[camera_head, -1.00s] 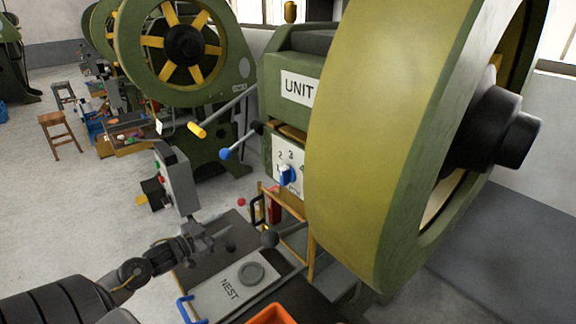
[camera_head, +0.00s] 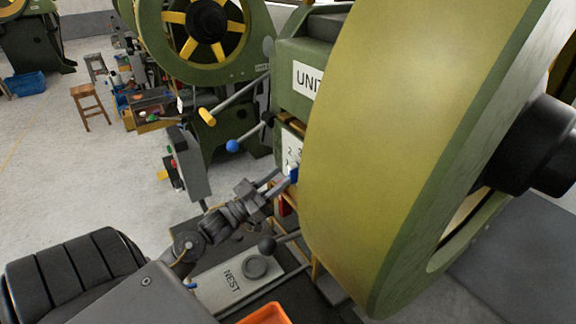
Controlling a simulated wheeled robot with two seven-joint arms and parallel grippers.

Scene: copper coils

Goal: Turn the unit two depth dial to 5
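The depth dial is a blue knob (camera_head: 293,174) on a white numbered plate (camera_head: 290,146) on the front of the green machine marked "UNIT". The numerals 2 and 3 show on the plate; its right side is hidden behind the big wheel, and the knob's setting cannot be read. My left gripper (camera_head: 282,179) is at the knob, reaching up from the lower left. Its two fingers show apart with a gap between them, their tips at the knob. Whether they touch it I cannot tell. My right gripper is not in view.
The big olive wheel (camera_head: 390,150) stands close to the dial's right. A blue-ended lever (camera_head: 233,146) and a yellow-ended lever (camera_head: 207,117) stick out at upper left. A grey control box (camera_head: 188,160) stands left. The "NEST" plate (camera_head: 215,290) and orange bin (camera_head: 268,315) lie below.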

